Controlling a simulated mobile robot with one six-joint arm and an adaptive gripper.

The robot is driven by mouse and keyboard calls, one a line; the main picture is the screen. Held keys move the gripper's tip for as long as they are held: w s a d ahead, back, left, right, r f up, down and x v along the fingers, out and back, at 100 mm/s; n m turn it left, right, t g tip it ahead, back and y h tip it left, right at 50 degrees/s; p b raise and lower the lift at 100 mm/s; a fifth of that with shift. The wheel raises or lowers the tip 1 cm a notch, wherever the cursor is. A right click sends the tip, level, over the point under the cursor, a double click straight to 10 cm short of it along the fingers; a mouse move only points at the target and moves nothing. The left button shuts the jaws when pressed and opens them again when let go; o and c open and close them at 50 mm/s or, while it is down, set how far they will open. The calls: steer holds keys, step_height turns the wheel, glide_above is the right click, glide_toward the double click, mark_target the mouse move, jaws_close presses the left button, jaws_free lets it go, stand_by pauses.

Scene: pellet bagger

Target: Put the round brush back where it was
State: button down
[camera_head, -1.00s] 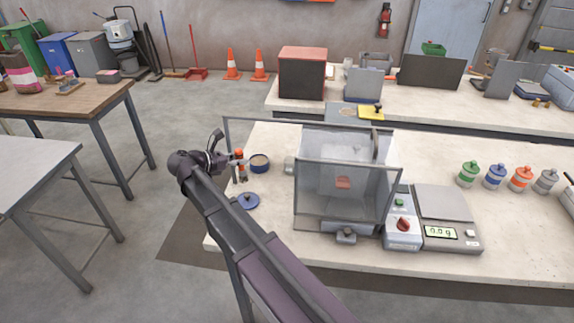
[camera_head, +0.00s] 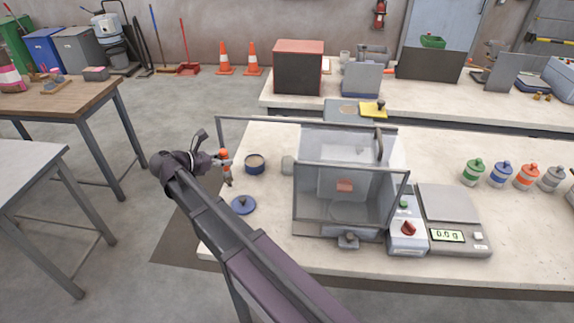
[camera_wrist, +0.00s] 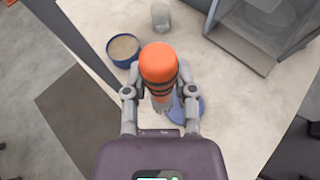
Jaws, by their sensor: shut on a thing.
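The round brush (camera_wrist: 158,62) has an orange handle top with dark bands; its lower end is hard to make out. My gripper (camera_wrist: 160,95) is shut on the brush, with one finger on each side of it. In the head view, my gripper (camera_head: 218,161) holds the brush (camera_head: 226,168) roughly upright at the left end of the white bench. It is left of an open blue tin (camera_head: 255,170). Whether the brush's lower end touches the bench cannot be told.
A blue lid (camera_head: 243,206) lies near the brush, partly hidden behind it in the wrist view. A clear-walled box (camera_head: 345,195) stands to the right, with a scale (camera_head: 447,200) beyond it. A thin grey frame bar (camera_head: 260,119) runs behind the tin.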

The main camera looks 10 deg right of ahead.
steer(key=shift+w+d+f+h+b, duration=0.35)
steer(key=shift+d+f+b, duration=0.3)
steer(key=shift+b, duration=0.7)
steer(key=w+d+f+h+b, duration=0.1)
steer(key=w+d+b, duration=0.2)
steer(key=d, duration=0.6)
steer(key=w+d+f+t+h+b, duration=0.1)
steer(key=w+d+b, duration=0.3)
steer(key=d, duration=0.5)
steer(key=shift+w+f+t, duration=0.3)
steer(key=shift+w+f, duration=0.5)
steer(key=shift+w, duration=0.2)
steer(key=shift+d+f, duration=0.1)
steer(key=shift+w+d+f+g+y+p, duration=0.25)
steer(key=shift+d+f+y, duration=0.2)
steer(key=shift+f, duration=0.1)
steer(key=shift+w+d+f+g+y+p, duration=0.2)
steer(key=shift+d+f+g+y, duration=0.1)
steer(key=shift+d+f+y, duration=0.25)
steer(key=shift+w+d+f+g+y+p, duration=0.25)
steer(key=shift+d+f+y, duration=0.1)
steer(key=shift+f, duration=0.25)
